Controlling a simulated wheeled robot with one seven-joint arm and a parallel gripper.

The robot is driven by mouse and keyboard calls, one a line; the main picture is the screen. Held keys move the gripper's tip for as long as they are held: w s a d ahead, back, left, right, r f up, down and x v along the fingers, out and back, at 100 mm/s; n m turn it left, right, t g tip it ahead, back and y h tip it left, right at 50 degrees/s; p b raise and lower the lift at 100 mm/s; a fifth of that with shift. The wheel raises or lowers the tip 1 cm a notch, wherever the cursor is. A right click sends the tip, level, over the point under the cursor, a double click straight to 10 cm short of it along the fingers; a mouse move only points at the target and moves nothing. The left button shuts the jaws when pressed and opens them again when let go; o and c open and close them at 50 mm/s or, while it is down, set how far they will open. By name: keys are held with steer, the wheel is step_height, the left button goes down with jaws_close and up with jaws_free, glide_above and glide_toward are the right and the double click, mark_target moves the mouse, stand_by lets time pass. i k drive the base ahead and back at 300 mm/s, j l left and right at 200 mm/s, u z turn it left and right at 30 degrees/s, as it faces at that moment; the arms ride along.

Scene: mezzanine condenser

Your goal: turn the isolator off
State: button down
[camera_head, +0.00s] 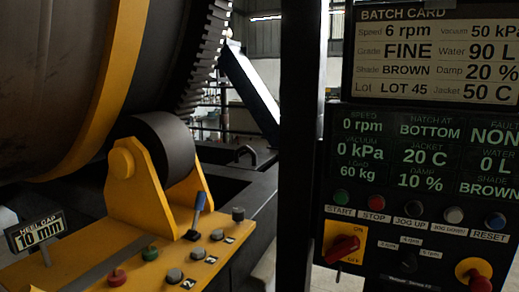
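The isolator is a red rotary handle (342,248) on a yellow plate (331,231) at the lower left of the dark control panel (450,235). "ON" is printed near the plate's upper right; a second label below the handle is partly hidden and hard to read. The handle looks tilted, with its right end higher than its left. I cannot tell which mark it points to. My gripper is not in view.
Coloured buttons (415,208) line the panel above the isolator, and a red emergency stop (473,274) sits at lower right. A dark post (298,130) stands left of the panel. A yellow console (160,265) with a blue lever (199,205) and a large drum (70,80) fill the left.

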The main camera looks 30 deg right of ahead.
mark_target(344, 245)
steer(key=z, duration=0.45)
steer(key=l+z, duration=0.15)
steer(key=z, duration=0.35)
steer(key=l+z, duration=0.1)
steer(key=z, duration=0.35)
steer(key=l+z, duration=0.1)
steer(key=z, duration=0.4)
